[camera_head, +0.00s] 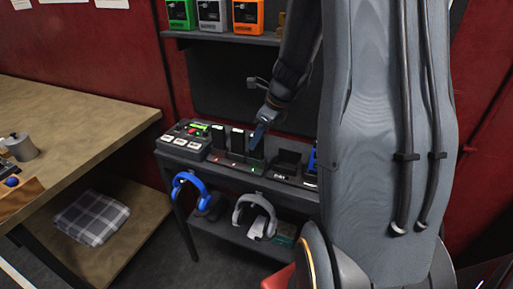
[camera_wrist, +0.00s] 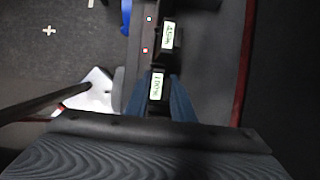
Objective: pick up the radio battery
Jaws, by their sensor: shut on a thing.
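My gripper (camera_head: 260,134) reaches down to the charging rack on the shelf and is shut on a black radio battery (camera_wrist: 156,88). In the wrist view the blue fingers of my gripper (camera_wrist: 158,100) sit on both sides of that battery, whose pale label seems to read 100%. In the head view most of the held battery is hidden by my gripper, and I cannot tell whether it is still seated in its slot. A second battery (camera_wrist: 168,36) with a pale label stands beside it. Black batteries (camera_head: 237,138) stand in the slots to the left.
A grey control box (camera_head: 186,138) with lit buttons stands left of the rack. Orange, white and green boxes (camera_head: 212,14) stand on the upper shelf. A wooden table (camera_head: 75,125) is at left.

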